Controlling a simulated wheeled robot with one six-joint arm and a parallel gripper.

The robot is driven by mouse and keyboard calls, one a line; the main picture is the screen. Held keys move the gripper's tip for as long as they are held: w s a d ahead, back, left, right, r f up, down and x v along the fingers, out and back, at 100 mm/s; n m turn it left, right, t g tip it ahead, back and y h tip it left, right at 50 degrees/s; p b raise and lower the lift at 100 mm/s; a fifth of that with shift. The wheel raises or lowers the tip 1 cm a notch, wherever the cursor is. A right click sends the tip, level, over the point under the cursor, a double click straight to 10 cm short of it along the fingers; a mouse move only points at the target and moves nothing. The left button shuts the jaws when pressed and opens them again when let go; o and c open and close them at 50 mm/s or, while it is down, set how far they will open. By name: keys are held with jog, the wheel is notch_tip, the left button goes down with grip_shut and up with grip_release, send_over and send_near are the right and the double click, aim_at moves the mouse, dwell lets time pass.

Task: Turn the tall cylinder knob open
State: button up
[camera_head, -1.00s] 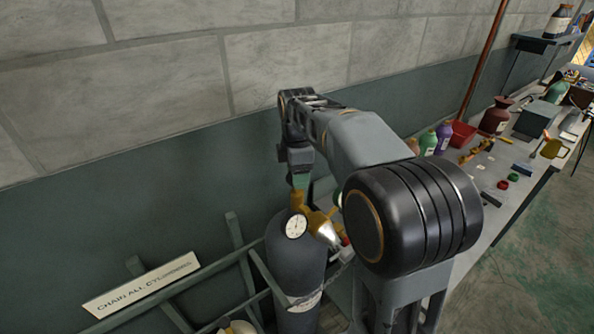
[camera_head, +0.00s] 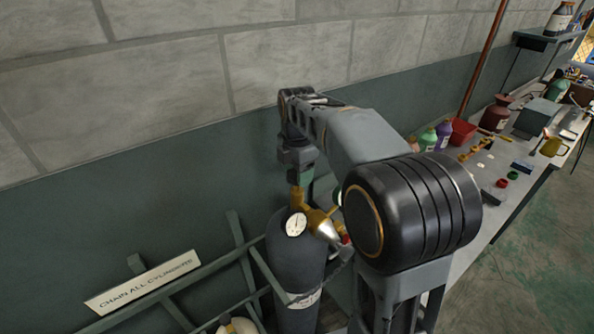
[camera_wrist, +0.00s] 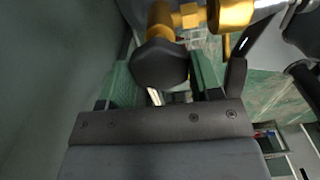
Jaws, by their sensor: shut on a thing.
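The tall dark grey cylinder (camera_head: 296,268) stands upright against the wall in the head view, with a round white gauge (camera_head: 296,224) near its top. A brass valve (camera_head: 300,198) sits on top of it. My gripper (camera_head: 299,182) points down over the valve, and my arm hides part of the area to the right. In the wrist view, the dark faceted knob (camera_wrist: 160,66) lies between the green finger pads of my gripper (camera_wrist: 164,82), which is shut on it. Brass fittings (camera_wrist: 232,14) show beyond the knob.
A green rack rail (camera_head: 240,262) and a sign reading "CHAIN ALL CYLINDERS" (camera_head: 142,283) are left of the cylinder. A pale rounded top (camera_head: 236,325) shows at the bottom edge. A workbench (camera_head: 522,205) with bottles, a red bin (camera_head: 463,131) and small parts runs along the right.

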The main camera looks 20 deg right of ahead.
jog(key=o, duration=0.9)
jog(key=shift+r, duration=0.15)
notch_tip(320, 180, up, 14)
jog(key=shift+f, duration=0.2)
jog(key=s+f+m+t, duration=0.1)
jog(key=s+f+m, duration=0.4)
jog(key=m, duration=0.2)
jog(key=s+f+m+t, duration=0.2)
jog(key=s+f+m, duration=0.4)
jog(key=m, duration=0.1)
jog(key=s+f+m+t, duration=0.1)
jog(key=s+f+m, duration=0.4)
jog(key=s+m, duration=0.1)
jog(key=shift+s+f+m+t, duration=0.2)
jog(key=shift+f+m+t, duration=0.2)
jog(key=shift+m, duration=0.3)
